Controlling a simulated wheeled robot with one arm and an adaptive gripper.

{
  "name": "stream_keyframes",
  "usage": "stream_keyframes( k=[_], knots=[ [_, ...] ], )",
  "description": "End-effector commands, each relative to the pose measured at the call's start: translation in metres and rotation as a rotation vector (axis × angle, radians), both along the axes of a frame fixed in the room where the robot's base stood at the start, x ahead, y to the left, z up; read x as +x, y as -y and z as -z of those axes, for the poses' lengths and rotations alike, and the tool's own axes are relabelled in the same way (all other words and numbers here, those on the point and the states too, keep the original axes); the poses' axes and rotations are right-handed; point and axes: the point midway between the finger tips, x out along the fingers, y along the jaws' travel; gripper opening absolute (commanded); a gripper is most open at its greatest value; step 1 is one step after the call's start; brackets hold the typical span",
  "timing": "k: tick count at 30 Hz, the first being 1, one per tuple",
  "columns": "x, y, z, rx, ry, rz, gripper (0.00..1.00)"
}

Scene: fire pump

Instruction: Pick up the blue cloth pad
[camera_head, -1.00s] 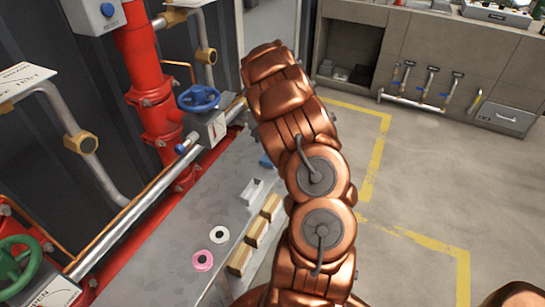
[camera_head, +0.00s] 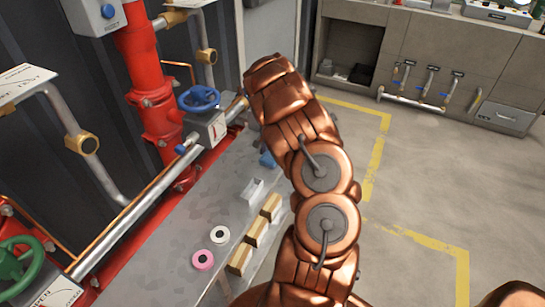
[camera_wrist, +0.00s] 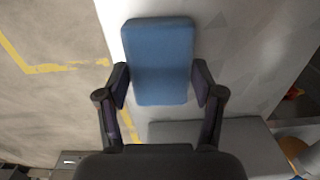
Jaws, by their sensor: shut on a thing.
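The blue cloth pad (camera_wrist: 160,60) is a flat rounded rectangle in the wrist view. My gripper (camera_wrist: 160,85) has one dark finger at each side edge of it and is shut on it. In the head view a blue patch of the pad (camera_head: 267,159) shows at the left edge of my arm, over the far part of the grey metal bench (camera_head: 165,240). My gripper is hidden behind my arm there. I cannot tell whether the pad is clear of the bench.
On the bench are a small metal holder (camera_head: 252,192), several wooden blocks (camera_head: 256,232), a white ring (camera_head: 220,235) and a pink ring (camera_head: 202,260). Red piping (camera_head: 150,90) and a blue valve wheel (camera_head: 199,98) stand left of my arm. Floor to the right is clear.

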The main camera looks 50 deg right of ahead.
Motion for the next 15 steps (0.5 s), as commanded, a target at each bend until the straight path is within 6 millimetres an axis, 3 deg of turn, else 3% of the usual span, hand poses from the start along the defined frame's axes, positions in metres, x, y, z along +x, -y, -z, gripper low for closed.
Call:
stream_keyframes(
  k=[5, 15],
  knots=[
    [0.0001, -0.0001, 0.0000, 0.000, 0.000, 0.000, 0.38],
    [0.0002, -0.0003, -0.0049, 0.000, 0.000, -0.001, 0.38]
  ],
)
